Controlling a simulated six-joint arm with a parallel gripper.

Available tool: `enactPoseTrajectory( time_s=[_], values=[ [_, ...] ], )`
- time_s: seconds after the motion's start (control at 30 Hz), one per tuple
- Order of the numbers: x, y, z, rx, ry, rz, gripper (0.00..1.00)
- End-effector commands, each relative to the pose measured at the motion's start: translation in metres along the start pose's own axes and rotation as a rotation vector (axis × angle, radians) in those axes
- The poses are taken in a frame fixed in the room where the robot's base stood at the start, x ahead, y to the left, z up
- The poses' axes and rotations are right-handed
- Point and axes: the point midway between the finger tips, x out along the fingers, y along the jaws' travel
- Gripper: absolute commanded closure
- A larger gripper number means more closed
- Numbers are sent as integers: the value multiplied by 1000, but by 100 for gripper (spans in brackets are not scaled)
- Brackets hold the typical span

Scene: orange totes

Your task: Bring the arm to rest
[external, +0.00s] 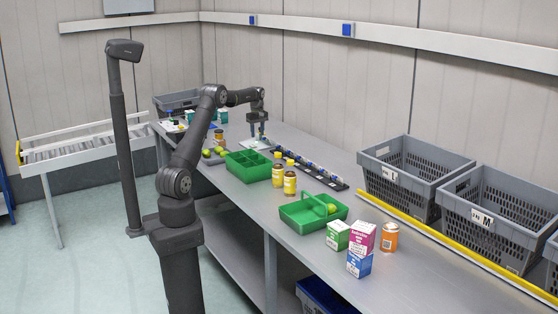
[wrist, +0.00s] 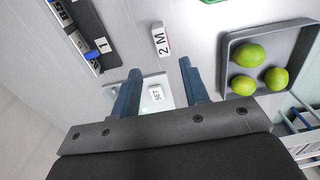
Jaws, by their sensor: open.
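My gripper (external: 258,136) is at the end of my outstretched arm, low over the far part of the grey bench. In the wrist view its two blue fingers (wrist: 159,67) are spread apart with nothing held between them. Below and between them lies a pale plate (wrist: 148,105) with a small white block marked SET (wrist: 156,94). The plate also shows under the gripper in the external view (external: 256,143). I cannot tell the exact gap between the fingers and the plate.
A grey tray (wrist: 227,62) with limes (wrist: 249,55) sits close to the right finger. A dark rack (wrist: 92,28) and a 2 M label (wrist: 160,39) are nearby. Green totes (external: 237,171) (external: 289,220), jars (external: 290,183), cartons (external: 361,237) and grey crates (external: 400,205) stand along the bench.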

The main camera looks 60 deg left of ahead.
Motion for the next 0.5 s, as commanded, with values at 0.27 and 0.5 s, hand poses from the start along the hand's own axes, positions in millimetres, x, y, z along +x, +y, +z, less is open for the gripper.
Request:
enactPoseTrajectory(
  time_s=[0.27,0.5],
  values=[
    [66,-2,2,0,-7,-12,59],
    [114,-3,2,0,-7,-11,59]
  ],
)
